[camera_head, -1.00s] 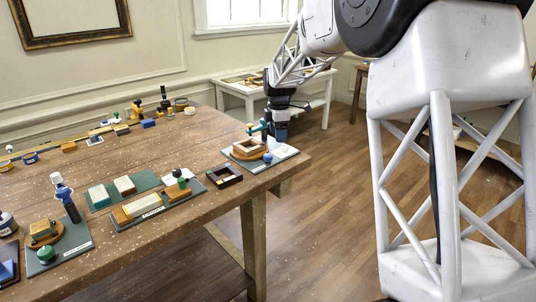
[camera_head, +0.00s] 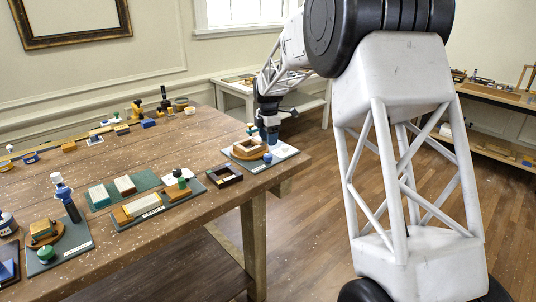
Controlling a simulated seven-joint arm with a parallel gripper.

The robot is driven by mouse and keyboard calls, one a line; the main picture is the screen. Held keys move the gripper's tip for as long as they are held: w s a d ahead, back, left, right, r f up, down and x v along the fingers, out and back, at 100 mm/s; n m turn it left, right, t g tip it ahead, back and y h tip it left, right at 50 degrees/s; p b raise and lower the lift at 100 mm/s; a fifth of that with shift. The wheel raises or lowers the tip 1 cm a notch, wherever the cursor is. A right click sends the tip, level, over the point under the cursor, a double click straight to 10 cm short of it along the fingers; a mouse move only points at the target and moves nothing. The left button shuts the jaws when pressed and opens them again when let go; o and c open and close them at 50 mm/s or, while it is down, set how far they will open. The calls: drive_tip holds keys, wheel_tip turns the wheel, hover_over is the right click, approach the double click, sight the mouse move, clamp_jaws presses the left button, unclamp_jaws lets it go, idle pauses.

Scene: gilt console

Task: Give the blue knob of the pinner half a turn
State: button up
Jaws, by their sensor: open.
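A small blue knob (camera_head: 267,158) sits at the front of a device with a light wooden frame on a round wooden base (camera_head: 240,155). I take this device to be the pinner; I can read no label on it. My gripper (camera_head: 270,138) points down just above and behind the knob, over the right side of the device. It is open and I see nothing held in it. The fingertips are small and dark here, and I cannot tell whether they touch the device.
A dark open tray (camera_head: 224,176) lies just left of the white plate on the wooden table (camera_head: 140,236). Boards with blocks and a green knob (camera_head: 47,253) stand further left. A black-and-brown stand (camera_head: 165,102) is at the back. The table's right edge is close to the plate.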

sight(268, 155)
drive_tip(key=shift+f, duration=3.65)
drive_tip(key=c, duration=0.9)
